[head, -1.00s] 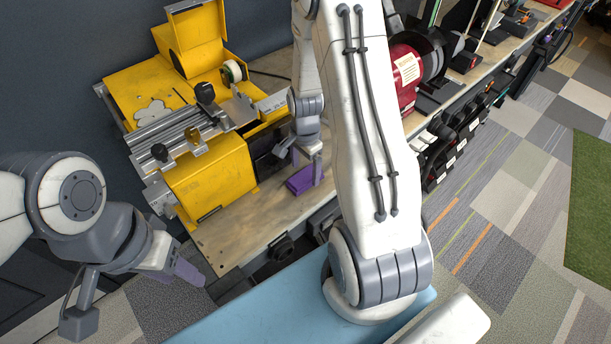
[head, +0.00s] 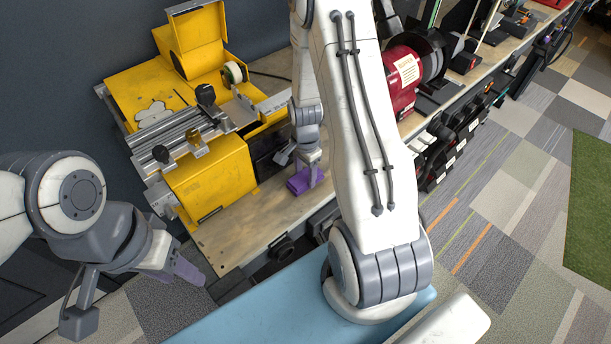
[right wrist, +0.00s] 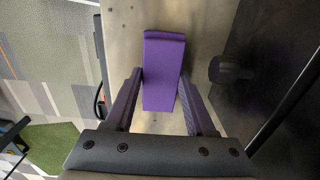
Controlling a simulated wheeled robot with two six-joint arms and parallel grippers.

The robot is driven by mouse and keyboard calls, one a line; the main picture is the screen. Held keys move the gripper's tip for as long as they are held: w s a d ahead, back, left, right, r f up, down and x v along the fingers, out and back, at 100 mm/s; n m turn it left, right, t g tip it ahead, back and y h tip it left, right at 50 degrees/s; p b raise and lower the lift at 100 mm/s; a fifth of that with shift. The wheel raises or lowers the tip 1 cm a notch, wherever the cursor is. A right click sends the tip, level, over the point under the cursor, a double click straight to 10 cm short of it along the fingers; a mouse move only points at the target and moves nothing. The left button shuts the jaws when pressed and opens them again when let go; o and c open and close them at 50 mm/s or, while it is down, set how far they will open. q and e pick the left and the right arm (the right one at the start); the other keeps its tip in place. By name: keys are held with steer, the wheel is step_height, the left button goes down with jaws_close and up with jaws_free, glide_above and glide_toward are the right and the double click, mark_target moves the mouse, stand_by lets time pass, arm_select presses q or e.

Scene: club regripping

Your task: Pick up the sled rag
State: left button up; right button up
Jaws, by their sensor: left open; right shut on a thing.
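The sled rag (head: 297,184) is a folded purple cloth at the workbench's front part, beside the yellow machine. In the right wrist view the rag (right wrist: 162,72) lies between the two purple-grey fingers, with a fingertip against each long side. My right gripper (head: 309,172) points down at the rag in the head view and is shut on it; in the right wrist view my right gripper (right wrist: 161,80) holds it across its width. Whether the rag is clear of the bench cannot be told. My left gripper (head: 188,268) is open and empty at the lower left, in front of the bench.
A yellow machine (head: 213,178) with metal rails stands left of the rag on the wooden bench (head: 232,238). A dark knob (right wrist: 229,69) shows right of the rag in the right wrist view. A red machine (head: 404,75) stands farther along. Bare bench lies in front of the yellow machine.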

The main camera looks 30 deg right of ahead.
steer(key=shift+r, duration=0.5)
steer(key=r, duration=0.1)
steer(key=r+b, duration=0.1)
steer(key=r, duration=0.1)
steer(key=shift+s+d+r+b, duration=0.25)
steer(key=shift+s+d+b, duration=0.1)
steer(key=shift+s+b, duration=0.05)
steer(key=s+d+r+b, duration=0.2)
steer(key=s+d+r, duration=0.4)
steer(key=s, duration=0.2)
steer(key=shift+s+d+r, duration=0.15)
steer(key=shift+s+r, duration=0.1)
steer(key=shift+s, duration=0.05)
steer(key=shift+w, duration=0.1)
stand_by(0.8)
steer(key=p, duration=0.3)
glide_above(306, 177)
step_height(306, 177, down, 7)
steer(key=shift+r, duration=0.1)
step_height(306, 177, down, 3)
steer(key=shift+w+r+p, duration=0.1)
steer(key=shift+r+p, duration=0.05)
steer(key=shift+p, duration=0.2)
steer(key=shift+f+p, duration=0.4)
steer(key=shift+f, duration=0.2)
